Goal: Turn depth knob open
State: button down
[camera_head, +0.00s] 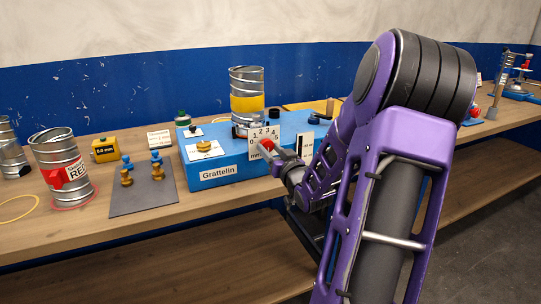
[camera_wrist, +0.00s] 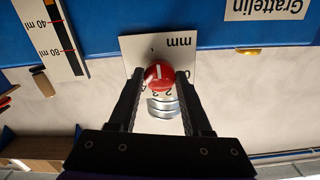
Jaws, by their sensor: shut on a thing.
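The depth knob (camera_wrist: 160,82) is a small red round knob with a white line on its face, set on a white dial plate (camera_wrist: 185,50) marked in mm. In the wrist view the plate shows upside down. The knob also shows in the head view (camera_head: 266,145), on the front of the blue Grattelin box (camera_head: 215,172), partly hidden by my fingers. My gripper (camera_wrist: 160,76) is shut on the knob, with one dark finger on either side. Much of the dial scale is hidden behind the knob and fingers.
A metal can with a yellow band (camera_head: 247,103) stands on the blue box. A white scale plate (camera_head: 306,146) stands just right of the dial. A dark mat (camera_head: 143,196) with small brass and blue pieces and a red-labelled can (camera_head: 62,168) are on the wooden bench left.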

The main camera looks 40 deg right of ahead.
jog(key=shift+r+n, duration=0.2)
jog(key=shift+n, duration=0.5)
jog(key=shift+c, duration=1.7)
grip_release()
jog(key=shift+f, duration=0.1)
jog(key=shift+f, duration=0.1)
